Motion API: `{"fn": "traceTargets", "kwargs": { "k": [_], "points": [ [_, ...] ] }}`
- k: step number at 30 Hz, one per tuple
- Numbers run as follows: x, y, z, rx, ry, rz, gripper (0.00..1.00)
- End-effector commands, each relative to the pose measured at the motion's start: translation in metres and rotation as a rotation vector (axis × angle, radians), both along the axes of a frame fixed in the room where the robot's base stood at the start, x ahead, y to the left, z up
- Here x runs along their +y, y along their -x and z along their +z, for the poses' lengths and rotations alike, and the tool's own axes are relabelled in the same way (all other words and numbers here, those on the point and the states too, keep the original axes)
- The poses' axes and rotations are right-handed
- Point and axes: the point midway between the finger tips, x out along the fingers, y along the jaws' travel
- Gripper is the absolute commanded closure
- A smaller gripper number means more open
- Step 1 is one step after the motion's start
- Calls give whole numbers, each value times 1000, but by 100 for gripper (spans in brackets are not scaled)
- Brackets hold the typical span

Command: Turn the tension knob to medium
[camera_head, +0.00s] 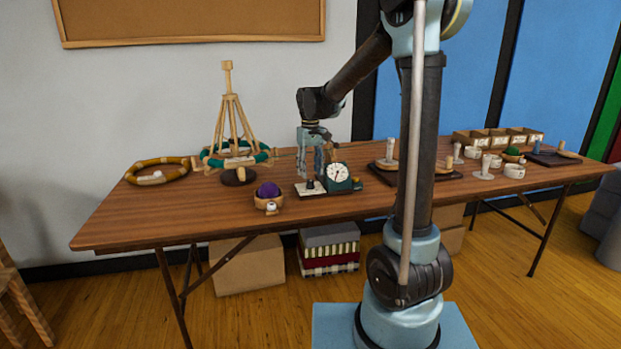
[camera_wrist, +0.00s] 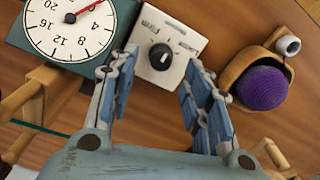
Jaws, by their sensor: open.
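The tension knob (camera_wrist: 160,57) is round and black and sits on a small white panel (camera_wrist: 165,85). One label on the panel reads "Firm"; another, at the right, seems to read "Loose". A short pale mark shows on the knob, but its exact setting is hard to tell. In the head view the knob (camera_head: 310,184) is a small dark shape beside a green dial gauge (camera_head: 338,187). My gripper (camera_wrist: 161,62) is open, with a blue finger on each side of the knob, apart from it. In the head view my gripper (camera_head: 316,172) points down over the panel.
The gauge's white face (camera_wrist: 66,22) with a red needle is close left of my fingers in the wrist view. A wooden holder with a purple yarn ball (camera_wrist: 262,88) is close on the right. A wooden stand (camera_head: 229,115) with green rings stands further left on the table (camera_head: 200,215).

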Motion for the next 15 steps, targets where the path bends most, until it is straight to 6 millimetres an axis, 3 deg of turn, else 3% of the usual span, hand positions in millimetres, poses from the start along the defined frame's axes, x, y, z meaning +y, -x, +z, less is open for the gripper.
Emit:
{"fn": "traceTargets", "kwargs": {
  "k": [9,15],
  "points": [
    [0,0,55,0,0,0,55],
    [0,-1,75,0,0,0,55]
  ]
}}
